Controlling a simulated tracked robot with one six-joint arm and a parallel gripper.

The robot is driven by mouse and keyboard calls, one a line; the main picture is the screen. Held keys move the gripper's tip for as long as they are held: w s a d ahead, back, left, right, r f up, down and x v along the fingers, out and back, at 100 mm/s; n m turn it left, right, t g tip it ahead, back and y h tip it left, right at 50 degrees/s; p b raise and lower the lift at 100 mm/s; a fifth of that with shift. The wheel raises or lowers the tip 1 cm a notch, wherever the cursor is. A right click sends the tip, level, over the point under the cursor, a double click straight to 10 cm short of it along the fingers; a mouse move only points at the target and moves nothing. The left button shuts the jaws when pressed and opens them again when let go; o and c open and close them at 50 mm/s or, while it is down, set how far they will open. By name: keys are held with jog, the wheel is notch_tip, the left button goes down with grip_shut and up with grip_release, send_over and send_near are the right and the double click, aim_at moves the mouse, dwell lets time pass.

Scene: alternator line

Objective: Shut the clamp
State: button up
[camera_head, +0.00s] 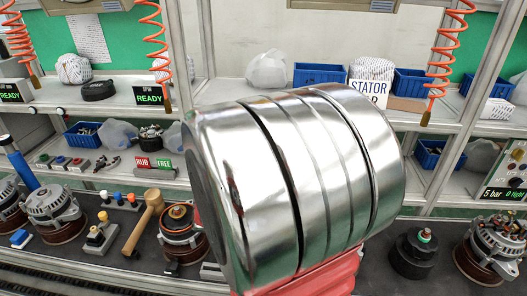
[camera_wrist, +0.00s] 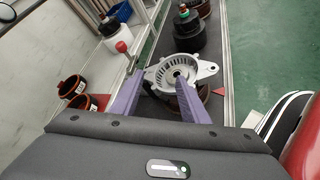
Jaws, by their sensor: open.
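My gripper (camera_wrist: 158,78) shows in the wrist view as two purple fingers, spread apart with nothing between their tips. Just beyond the tips is a round silver alternator housing (camera_wrist: 158,74) with side lugs; the fingers partly cover it. A lever with a red ball knob (camera_wrist: 121,47) stands upright just left of the left fingertip and looks like the clamp's handle. The clamp's body is hidden behind the left finger, so I cannot tell whether it is open or shut. In the head view my own shiny arm link fills the middle and hides my gripper.
Black-and-orange round parts (camera_wrist: 72,86) sit left of the lever. Black parts (camera_wrist: 187,30) stand beyond the housing. In the head view, a mallet (camera_head: 144,222) and an alternator (camera_head: 55,212) are on the left of the bench, another alternator (camera_head: 492,250) on the right.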

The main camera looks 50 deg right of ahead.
jog(key=d+f+n+h, duration=0.2)
jog(key=d+n+h, duration=0.1)
jog(key=d, duration=0.3)
jog(key=s+d+f+n+t+h, duration=0.1)
jog(key=d+f+n+h, duration=0.1)
jog(key=d+n, duration=0.4)
jog(key=shift+d+f+h, duration=0.15)
jog(key=shift+d+h, duration=0.1)
jog(key=shift+h, duration=0.45)
jog(key=shift+d, duration=0.1)
jog(key=x, duration=1.3)
jog(key=shift+s+d, duration=0.2)
jog(key=shift+d, duration=0.05)
